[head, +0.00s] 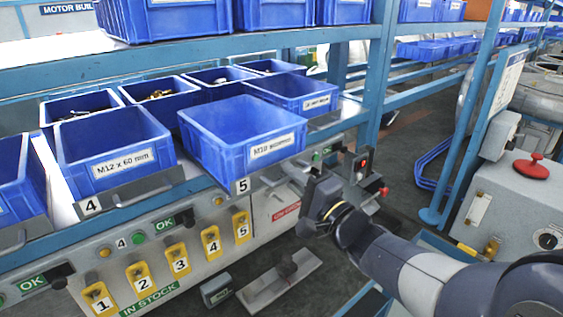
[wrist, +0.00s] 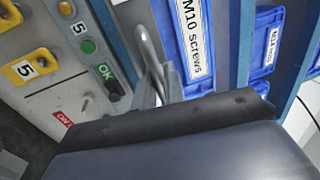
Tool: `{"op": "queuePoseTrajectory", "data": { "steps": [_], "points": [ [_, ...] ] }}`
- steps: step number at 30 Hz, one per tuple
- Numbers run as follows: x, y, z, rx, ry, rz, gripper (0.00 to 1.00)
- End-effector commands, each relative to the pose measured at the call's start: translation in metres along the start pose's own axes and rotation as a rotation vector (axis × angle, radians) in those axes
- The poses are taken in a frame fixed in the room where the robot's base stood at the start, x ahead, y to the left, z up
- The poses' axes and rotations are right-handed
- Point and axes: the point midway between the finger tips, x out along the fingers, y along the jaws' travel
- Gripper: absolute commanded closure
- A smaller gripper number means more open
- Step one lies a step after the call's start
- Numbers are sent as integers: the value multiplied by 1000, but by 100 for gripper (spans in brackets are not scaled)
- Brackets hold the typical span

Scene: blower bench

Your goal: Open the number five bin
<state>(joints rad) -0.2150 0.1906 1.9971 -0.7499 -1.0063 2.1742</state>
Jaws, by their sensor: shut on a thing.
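The number five bin (head: 240,142) is a blue open-topped box with a white "M10 screws" label, on the bench's front row. Its inside looks empty in the head view. A grey plate marked 5 (head: 242,185) and a metal handle (wrist: 148,42) are at its front. My gripper (head: 298,176) is at the right part of this front, low down. In the wrist view the jaws (wrist: 157,92) are shut around the lower end of the handle. The exact contact is partly hidden by the gripper body.
The number four bin (head: 115,160) stands to the left, with smaller blue bins behind. Below are yellow numbered tags (head: 178,258) and a green OK light (head: 165,222). A blue post (head: 375,80) rises at the right. A grey machine with a red button (head: 530,168) stands far right.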

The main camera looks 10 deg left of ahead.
Motion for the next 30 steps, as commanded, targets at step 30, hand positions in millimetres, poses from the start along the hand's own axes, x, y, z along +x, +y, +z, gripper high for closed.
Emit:
{"op": "queuePoseTrajectory", "data": {
  "steps": [30],
  "points": [
    [-47, -9, 0, 0, -1, 1, 74]
  ]
}}
